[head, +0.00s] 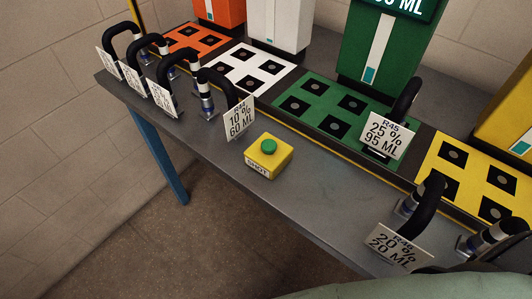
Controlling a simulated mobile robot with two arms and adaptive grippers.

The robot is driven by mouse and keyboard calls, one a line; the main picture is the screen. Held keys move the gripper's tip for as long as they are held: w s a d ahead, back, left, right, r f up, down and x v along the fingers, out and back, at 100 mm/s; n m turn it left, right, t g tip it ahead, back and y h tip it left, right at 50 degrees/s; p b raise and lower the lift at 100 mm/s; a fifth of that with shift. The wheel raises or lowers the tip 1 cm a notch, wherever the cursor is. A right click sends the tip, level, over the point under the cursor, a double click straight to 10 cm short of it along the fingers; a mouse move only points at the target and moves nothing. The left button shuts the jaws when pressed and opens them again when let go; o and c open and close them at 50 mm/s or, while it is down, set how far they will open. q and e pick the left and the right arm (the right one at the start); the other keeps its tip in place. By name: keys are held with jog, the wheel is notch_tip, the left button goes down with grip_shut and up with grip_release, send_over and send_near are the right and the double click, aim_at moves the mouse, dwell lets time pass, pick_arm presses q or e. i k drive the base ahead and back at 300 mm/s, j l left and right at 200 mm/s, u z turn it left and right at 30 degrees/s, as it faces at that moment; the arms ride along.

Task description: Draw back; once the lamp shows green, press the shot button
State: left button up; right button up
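The shot button is a green round cap (269,146) on a yellow box (268,158) labelled SHOT, near the front edge of the grey bench (330,200). Nothing touches it. I cannot make out a separate lamp in the head view. A black hose with a tag reading R45, 25 %, 95 ML (388,134) stands at the green plate (312,92), in front of the green dispenser (385,45). The dispenser's lit display (408,5) is cut off at the top, with "ML" readable. Neither gripper is in view.
Orange (185,40), white (228,64) and yellow (470,160) plates line the back. The bench around the button is clear.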

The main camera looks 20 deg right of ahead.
aim_at(268, 146)
jog(key=z, duration=0.75)
jog(key=k+j+z, duration=0.1)
jog(key=j+z, duration=0.15)
jog(key=j, duration=0.2)
jog(key=k+j+z, duration=0.25)
jog(key=j, duration=0.15)
jog(key=k+j+z, duration=0.1)
jog(key=j+z, duration=0.2)
jog(key=k+j+z, duration=0.25)
jog(key=j, duration=0.2)
jog(key=k+j, duration=0.15)
jog(key=j, duration=0.1)
